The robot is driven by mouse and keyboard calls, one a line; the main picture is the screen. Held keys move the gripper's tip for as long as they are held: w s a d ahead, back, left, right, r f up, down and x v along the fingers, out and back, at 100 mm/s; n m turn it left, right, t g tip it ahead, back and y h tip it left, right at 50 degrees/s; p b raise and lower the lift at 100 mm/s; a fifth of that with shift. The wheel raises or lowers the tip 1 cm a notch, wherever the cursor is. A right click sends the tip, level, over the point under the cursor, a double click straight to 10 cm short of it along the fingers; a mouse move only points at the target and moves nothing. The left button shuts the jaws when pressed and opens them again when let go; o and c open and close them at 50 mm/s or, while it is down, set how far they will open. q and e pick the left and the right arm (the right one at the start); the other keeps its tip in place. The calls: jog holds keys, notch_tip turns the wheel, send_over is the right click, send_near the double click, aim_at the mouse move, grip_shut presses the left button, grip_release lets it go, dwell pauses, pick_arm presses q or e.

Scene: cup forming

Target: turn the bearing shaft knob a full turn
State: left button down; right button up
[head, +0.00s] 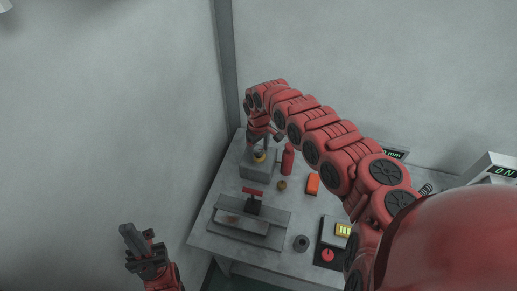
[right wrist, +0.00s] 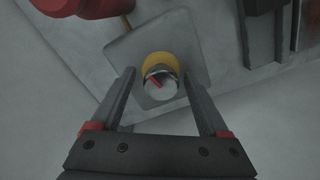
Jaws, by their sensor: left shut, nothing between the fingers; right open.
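The bearing shaft knob shows in the right wrist view as a round grey cap (right wrist: 160,90) with a red mark, next to a yellow ring (right wrist: 158,62). It stands on a grey square block (right wrist: 190,42); in the head view the block (head: 258,164) is at the table's back left. My right gripper (right wrist: 158,74) is open, its fingers on either side of the knob with visible gaps. In the head view my right gripper (head: 263,142) is over the block, partly hidden by its arm. My left gripper (head: 132,234) is shut and empty, left of the table.
A red bottle (head: 288,160) stands close right of the block. An orange box (head: 313,184) and a small brass piece (head: 282,185) are nearby. A fixture with a red handle (head: 253,192) is in front. A dark ring (head: 301,243) and a control panel (head: 328,256) are further right.

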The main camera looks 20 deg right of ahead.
jog(key=shift+s, duration=0.1)
jog(key=shift+c, duration=0.4)
grip_shut()
jog(key=shift+n, duration=0.4)
jog(key=n+b, duration=0.1)
jog(key=n, duration=0.2)
jog(key=shift+f+b, duration=0.1)
jog(key=shift+b, duration=0.25)
jog(key=n+b, duration=0.1)
jog(key=n, duration=0.2)
jog(key=shift+n, duration=0.3)
jog(key=n+b, duration=0.1)
jog(key=n, duration=0.2)
jog(key=shift+b, duration=0.4)
jog(key=shift+n+b, duration=0.6)
jog(key=shift+n, duration=1.2)
jog(key=shift+r, duration=0.2)
